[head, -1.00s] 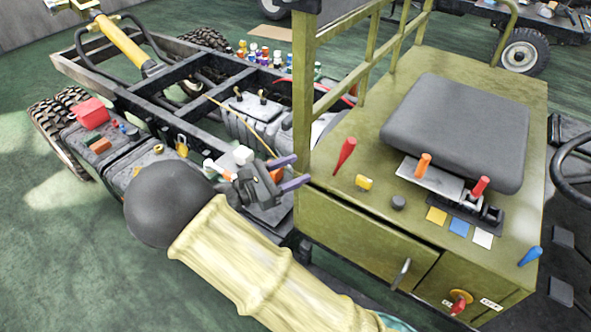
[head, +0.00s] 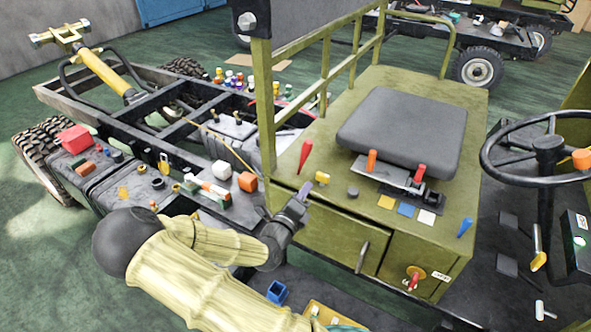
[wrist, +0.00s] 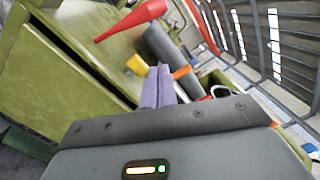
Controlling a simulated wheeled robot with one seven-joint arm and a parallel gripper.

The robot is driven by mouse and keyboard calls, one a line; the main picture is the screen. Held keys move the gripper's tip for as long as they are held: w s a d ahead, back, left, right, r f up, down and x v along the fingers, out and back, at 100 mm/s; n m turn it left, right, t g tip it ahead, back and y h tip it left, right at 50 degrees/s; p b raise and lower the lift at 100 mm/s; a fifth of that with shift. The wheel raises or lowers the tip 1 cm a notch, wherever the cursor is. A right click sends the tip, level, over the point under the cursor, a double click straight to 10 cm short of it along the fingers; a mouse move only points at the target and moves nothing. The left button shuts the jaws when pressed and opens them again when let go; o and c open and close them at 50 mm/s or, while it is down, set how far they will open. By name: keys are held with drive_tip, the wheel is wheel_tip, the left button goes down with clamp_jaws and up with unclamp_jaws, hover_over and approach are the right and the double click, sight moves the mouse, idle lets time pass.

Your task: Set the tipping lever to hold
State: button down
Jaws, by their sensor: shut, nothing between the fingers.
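Several levers stand on the olive seat box (head: 345,228); no readable label shows which one is the tipping lever. A red-handled lever (head: 421,173) sits in a black slotted mount beside yellow, blue and white squares. An orange-handled lever (head: 372,160) rises from a metal plate left of it. A tapered red lever (head: 305,156) stands at the box's left edge, and a blue one (head: 465,227) at the right. My gripper (head: 303,192) is shut and empty by the left front corner. In the wrist view its purple fingers (wrist: 158,86) point toward a yellow knob (wrist: 137,65) and the orange lever (wrist: 182,72).
A dark seat cushion (head: 405,130) and an olive rail (head: 325,75) stand on and beside the box. A red rotary switch (head: 413,280) is on its front. A steering wheel (head: 548,147) is at right. Loose parts lie on the chassis at left.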

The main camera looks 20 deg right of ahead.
sight(303, 159)
drive_tip(key=shift+s+f+n+y, duration=0.25)
drive_tip(key=shift+s+n+y, duration=0.05)
drive_tip(key=shift+s+n, duration=0.2)
drive_tip(key=shift+w, duration=0.15)
drive_tip(key=p+x, duration=0.3)
drive_tip(key=x, duration=0.7)
drive_tip(key=shift+d+r+p, duration=0.1)
drive_tip(key=shift+r+p, duration=0.1)
drive_tip(key=shift+p, duration=0.15)
drive_tip(key=shift+w+a+r+p, duration=0.2)
drive_tip(key=shift+w+a+p, duration=0.15)
drive_tip(key=shift+w, duration=0.2)
drive_tip(key=shift+w+a+r+p, duration=0.25)
drive_tip(key=shift+w+a+p, duration=0.05)
drive_tip(key=shift+w, duration=0.25)
drive_tip(key=shift+w+a+r, duration=0.1)
drive_tip(key=shift+w+a, duration=0.25)
drive_tip(key=shift+w, duration=0.1)
